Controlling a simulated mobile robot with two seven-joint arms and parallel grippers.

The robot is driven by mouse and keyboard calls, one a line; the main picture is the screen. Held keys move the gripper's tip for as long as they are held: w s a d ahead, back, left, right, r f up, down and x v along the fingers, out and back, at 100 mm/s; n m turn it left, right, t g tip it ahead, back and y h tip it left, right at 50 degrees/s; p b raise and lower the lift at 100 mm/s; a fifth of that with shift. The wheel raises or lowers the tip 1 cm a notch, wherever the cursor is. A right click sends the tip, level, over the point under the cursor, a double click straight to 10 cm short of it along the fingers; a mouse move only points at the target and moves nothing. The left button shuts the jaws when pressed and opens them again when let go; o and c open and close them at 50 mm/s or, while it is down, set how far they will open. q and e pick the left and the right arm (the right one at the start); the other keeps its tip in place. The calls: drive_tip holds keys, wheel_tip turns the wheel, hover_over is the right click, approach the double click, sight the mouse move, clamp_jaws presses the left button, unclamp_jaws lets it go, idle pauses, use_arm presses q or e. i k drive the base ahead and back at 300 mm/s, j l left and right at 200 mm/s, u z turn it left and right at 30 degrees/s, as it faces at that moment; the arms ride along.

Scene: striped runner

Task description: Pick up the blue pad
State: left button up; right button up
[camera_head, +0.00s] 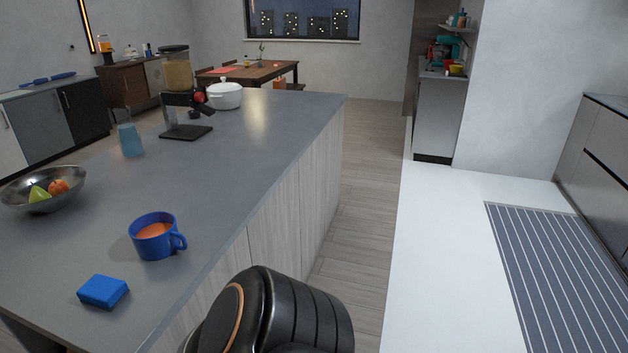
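The blue pad (103,291) is a small block lying flat on the grey counter (215,205), close to the counter's near edge at the lower left. It stands apart from the blue mug next to it. A dark part of my own arm shows at the bottom middle, to the right of the pad and beyond the counter's side. No gripper fingers show in the head view. Nothing touches the pad except the counter.
A blue mug (157,237) with an orange-brown drink stands just behind the pad. A metal fruit bowl (70,190), a bluish glass (130,140), a dispenser (176,72) and a white pot (224,96) stand farther back. A striped runner (560,275) lies on the white floor at right.

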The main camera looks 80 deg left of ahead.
sight(104, 292)
drive_tip(key=u, duration=3.95)
